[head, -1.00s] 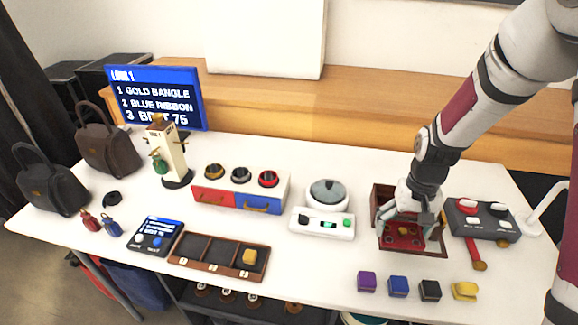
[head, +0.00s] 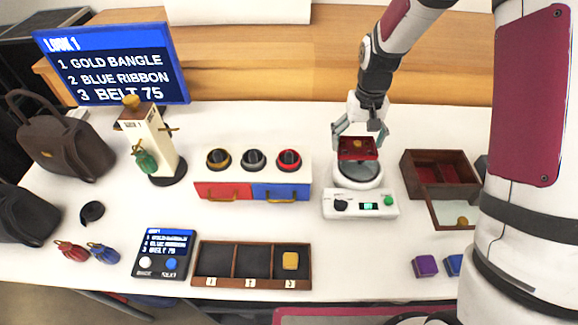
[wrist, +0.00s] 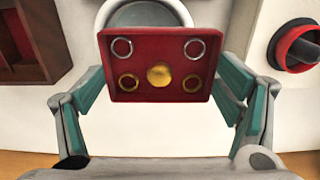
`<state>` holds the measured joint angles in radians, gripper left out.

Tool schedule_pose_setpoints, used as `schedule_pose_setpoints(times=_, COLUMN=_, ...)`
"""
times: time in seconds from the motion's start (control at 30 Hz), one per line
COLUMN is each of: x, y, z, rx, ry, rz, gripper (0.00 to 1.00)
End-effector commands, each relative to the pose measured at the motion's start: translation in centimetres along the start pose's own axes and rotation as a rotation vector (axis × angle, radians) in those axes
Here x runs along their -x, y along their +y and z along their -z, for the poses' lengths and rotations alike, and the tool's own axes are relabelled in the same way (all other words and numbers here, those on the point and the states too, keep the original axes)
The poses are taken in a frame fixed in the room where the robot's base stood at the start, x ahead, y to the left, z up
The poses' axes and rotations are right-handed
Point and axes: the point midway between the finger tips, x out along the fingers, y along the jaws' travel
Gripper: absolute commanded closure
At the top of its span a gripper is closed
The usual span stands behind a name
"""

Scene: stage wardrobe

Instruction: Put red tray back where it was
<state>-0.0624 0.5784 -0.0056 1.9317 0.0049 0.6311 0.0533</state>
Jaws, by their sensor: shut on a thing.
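The red tray (head: 352,150) is held level in my gripper (head: 359,138), above the white round-topped device (head: 360,203). In the wrist view the tray (wrist: 190,62) carries a gold knob in its middle, two silver rings and two gold rings. The gripper's teal fingers (wrist: 160,88) close on its left and right sides. A gap under the tray is hard to judge.
A red and blue drawer unit (head: 252,178) with three knobs stands to the left. A sectioned wooden tray (head: 250,265) holds a yellow block (head: 290,260). Purple (head: 425,266) and blue blocks lie front right. My arm hides the table's right side.

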Motion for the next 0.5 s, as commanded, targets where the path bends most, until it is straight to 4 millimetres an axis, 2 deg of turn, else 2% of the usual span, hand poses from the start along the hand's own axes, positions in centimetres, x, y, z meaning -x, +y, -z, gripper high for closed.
schedule_pose_setpoints(times=0.03, x=-0.5, y=-0.8, z=1.4, rx=0.003, ry=0.002, rz=0.000, gripper=0.45)
schedule_pose_setpoints(times=0.3, x=-1.6, y=-5.3, z=7.5, rx=0.004, ry=0.002, rz=0.000, gripper=0.45)
schedule_pose_setpoints(times=0.5, x=-1.8, y=-7.7, z=9.8, rx=0.004, ry=0.001, rz=0.000, gripper=0.45)
